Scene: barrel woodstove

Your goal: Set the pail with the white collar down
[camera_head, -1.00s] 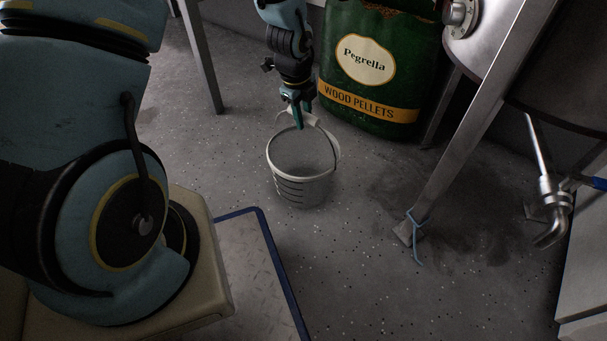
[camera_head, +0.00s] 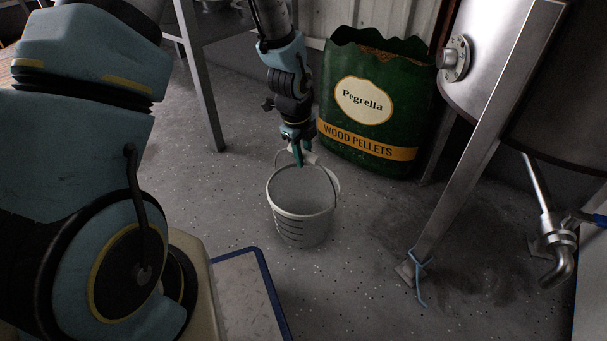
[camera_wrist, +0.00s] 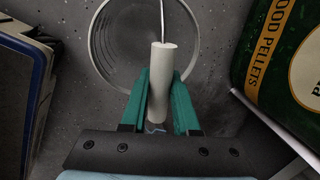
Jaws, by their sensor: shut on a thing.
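The pail (camera_head: 301,222) is pale grey with dark marks on its side, and stands upright below my gripper in the head view. A white cylindrical collar (camera_wrist: 161,70) sits on its thin wire bail. My gripper (camera_head: 299,158) points down and is shut on this collar, with a green finger on each side of it in the wrist view. The pail's open mouth (camera_wrist: 92,45) shows beyond the fingers and it looks empty. The pail's base is at or very near the speckled floor; I cannot tell whether it touches.
A green wood pellet sack (camera_head: 372,110) stands behind and right of the pail. A steel tank (camera_head: 500,65) on legs is at the right, with a blue tie (camera_head: 420,283) around one leg. Grey floor (camera_head: 360,235) is clear around the pail.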

